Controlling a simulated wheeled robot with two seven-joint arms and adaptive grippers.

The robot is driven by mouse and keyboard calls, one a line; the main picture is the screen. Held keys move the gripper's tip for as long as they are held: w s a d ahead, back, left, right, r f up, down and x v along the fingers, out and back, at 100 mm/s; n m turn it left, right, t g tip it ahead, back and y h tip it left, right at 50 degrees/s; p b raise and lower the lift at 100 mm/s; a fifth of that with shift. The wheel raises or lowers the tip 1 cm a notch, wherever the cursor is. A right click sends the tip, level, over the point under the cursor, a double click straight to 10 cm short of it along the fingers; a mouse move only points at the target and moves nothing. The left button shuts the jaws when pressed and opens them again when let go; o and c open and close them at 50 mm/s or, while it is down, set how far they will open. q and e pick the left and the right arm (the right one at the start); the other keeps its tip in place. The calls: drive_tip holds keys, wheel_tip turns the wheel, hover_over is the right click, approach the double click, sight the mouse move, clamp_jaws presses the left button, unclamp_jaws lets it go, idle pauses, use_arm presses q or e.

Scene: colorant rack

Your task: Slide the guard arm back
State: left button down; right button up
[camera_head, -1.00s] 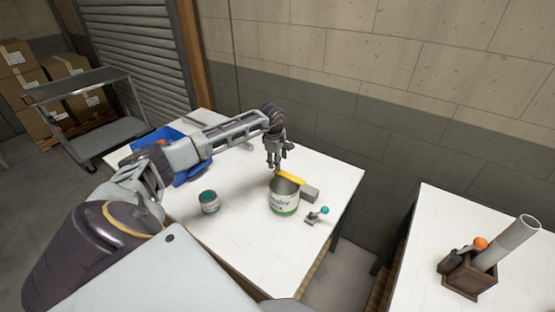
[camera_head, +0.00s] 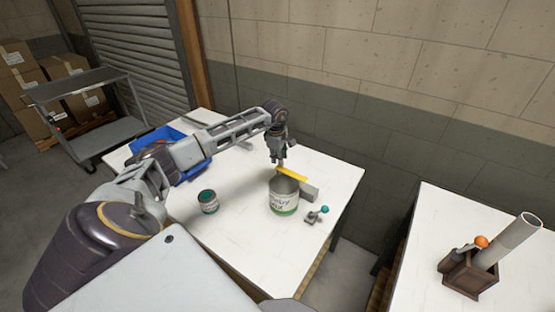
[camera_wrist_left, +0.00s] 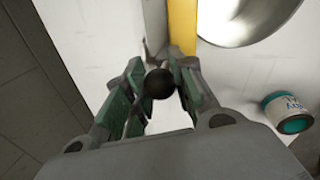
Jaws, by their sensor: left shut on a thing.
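The guard arm (camera_head: 292,174) is a yellow bar lying over the back rim of the open paint can (camera_head: 284,203). It also shows in the left wrist view (camera_wrist_left: 183,25), beside the can's bright mouth (camera_wrist_left: 240,12). A round black knob (camera_wrist_left: 159,83) sits near the bar's end. My left gripper (camera_head: 280,161) is behind the can at that end of the bar. In the left wrist view its fingers (camera_wrist_left: 160,90) are shut on the black knob, one on each side. My right gripper is not in view.
A small can with a teal top (camera_head: 208,202) stands left of the paint can. A blue bin (camera_head: 158,139) is behind my arm. The table's front left (camera_head: 235,240) is clear.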

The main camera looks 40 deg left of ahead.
use_arm(q)
drive_tip(key=shift+w+a+b, duration=0.2)
drive_tip(key=shift+w+b, duration=0.3)
drive_tip(key=shift+w, duration=0.9)
drive_tip(key=c, duration=1.1)
unclamp_jaws()
drive_tip(key=shift+c, duration=0.2)
drive_tip(key=shift+r, duration=0.1)
wheel_tip(320, 180, up, 12)
drive_tip(key=s, duration=0.2)
drive_tip(key=shift+d+f, duration=0.2)
drive_tip(key=shift+d, duration=0.15)
drive_tip(key=shift+s+f, duration=0.1)
drive_tip(key=shift+s, duration=0.05)
